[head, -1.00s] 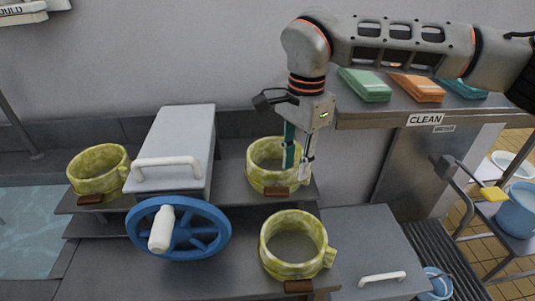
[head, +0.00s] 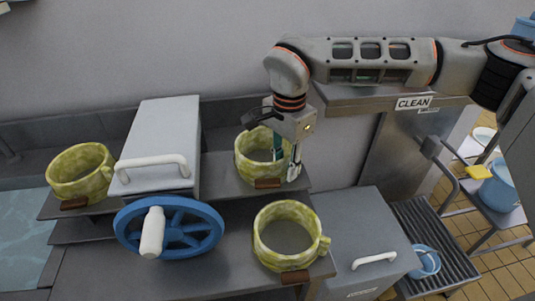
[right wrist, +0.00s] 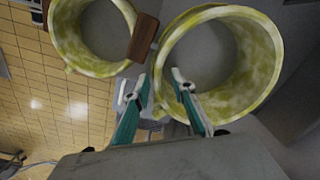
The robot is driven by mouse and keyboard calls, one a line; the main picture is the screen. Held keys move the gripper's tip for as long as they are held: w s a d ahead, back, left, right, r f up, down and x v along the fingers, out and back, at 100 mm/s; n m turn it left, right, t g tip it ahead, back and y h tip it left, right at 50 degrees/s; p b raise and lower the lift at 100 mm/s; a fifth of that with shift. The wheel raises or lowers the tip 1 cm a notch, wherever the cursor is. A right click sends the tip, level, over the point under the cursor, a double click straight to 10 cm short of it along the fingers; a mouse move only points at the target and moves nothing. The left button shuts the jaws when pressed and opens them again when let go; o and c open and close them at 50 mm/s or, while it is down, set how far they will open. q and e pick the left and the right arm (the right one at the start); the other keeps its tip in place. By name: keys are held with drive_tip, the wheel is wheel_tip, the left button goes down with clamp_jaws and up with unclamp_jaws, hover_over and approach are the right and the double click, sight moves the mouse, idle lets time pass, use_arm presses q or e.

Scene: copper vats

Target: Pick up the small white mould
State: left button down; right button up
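No plainly white mould shows; the ring-shaped moulds are mottled yellow-green with brown tabs. One rear mould (head: 246,168) stands on the raised grey ledge under my right gripper (head: 283,165). The gripper is open, with one teal finger over the ring's opening and the other at its right outer side. In the right wrist view the fingers (right wrist: 160,82) point at the near wall of a mould (right wrist: 258,62), apart, with that wall between them. Contact cannot be told. A second mould (head: 80,172) stands at the left, a third (head: 268,255) in front. My left gripper is not in view.
A grey box with a white handle (head: 160,130) and a blue handwheel (head: 190,240) stand left of the rear mould. A lidded grey unit (head: 350,230) is at the right. A CLEAN-labelled counter (head: 370,97) lies behind my right arm. A blue bucket (head: 500,188) stands far right.

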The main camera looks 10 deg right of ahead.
clamp_jaws()
idle(0.3)
